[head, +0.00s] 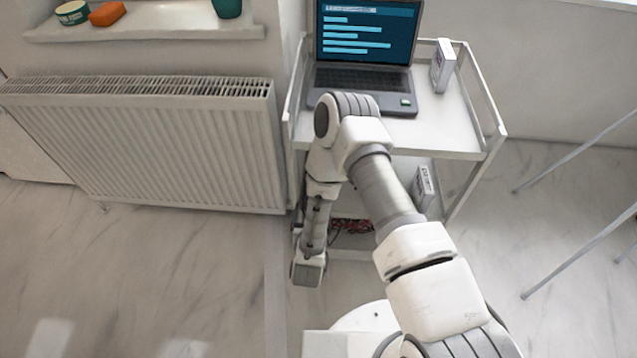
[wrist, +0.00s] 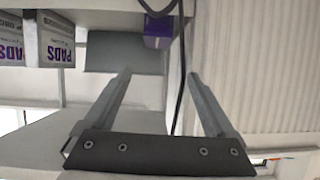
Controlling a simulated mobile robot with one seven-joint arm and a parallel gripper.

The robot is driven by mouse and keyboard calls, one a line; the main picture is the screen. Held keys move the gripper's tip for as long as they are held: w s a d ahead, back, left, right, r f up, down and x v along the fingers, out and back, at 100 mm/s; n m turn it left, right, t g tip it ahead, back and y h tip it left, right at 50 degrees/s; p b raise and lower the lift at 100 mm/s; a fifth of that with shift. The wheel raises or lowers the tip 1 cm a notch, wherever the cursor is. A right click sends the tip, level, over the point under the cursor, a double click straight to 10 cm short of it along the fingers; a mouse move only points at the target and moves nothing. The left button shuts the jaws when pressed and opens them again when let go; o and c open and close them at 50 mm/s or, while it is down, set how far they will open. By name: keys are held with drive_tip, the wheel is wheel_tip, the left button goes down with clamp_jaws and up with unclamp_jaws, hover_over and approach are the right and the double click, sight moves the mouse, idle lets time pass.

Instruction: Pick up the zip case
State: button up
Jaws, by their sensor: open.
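A plain dark grey, flat-sided item (wrist: 112,54) shows in the wrist view beyond the left fingertip. It may be the zip case, but I cannot tell for sure. My gripper (wrist: 159,77) is open, with nothing between its fingers, and is apart from this item. In the head view my arm reaches down at the left side of the trolley; its fingers cannot be made out there. No clear zip case shows in the head view, where my arm hides part of the lower shelf.
The white trolley (head: 447,152) carries a laptop (head: 362,75) and a white box (head: 442,66). Another box (head: 424,187) and cables (head: 352,226) are lower down. The wrist view shows PADS boxes (wrist: 52,42), a purple box (wrist: 158,32) and a black cable (wrist: 181,75). A radiator (head: 175,140) stands close left.

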drive_tip(key=shift+h, duration=0.4)
drive_tip(key=b+x, duration=0.1)
drive_tip(key=x, duration=0.2)
drive_tip(key=f+b+x, duration=0.1)
drive_tip(key=x, duration=0.3)
drive_tip(key=s+f+b+x, duration=0.1)
drive_tip(key=x, duration=0.3)
drive_tip(key=shift+w+d+b, duration=0.1)
drive_tip(key=shift+d+b, duration=0.05)
drive_tip(key=shift+b, duration=0.15)
drive_tip(key=shift+w+r+b+x, duration=0.15)
drive_tip(key=shift+b+x, duration=0.4)
drive_tip(key=shift+x, duration=1)
drive_tip(key=shift+w+r+b+x, duration=0.1)
drive_tip(key=shift+r+b+x, duration=0.35)
drive_tip(key=shift+x, duration=1.1)
drive_tip(key=shift+a+f, duration=0.15)
drive_tip(key=shift+a, duration=0.1)
drive_tip(key=shift+s, duration=0.1)
drive_tip(key=c, duration=1.2)
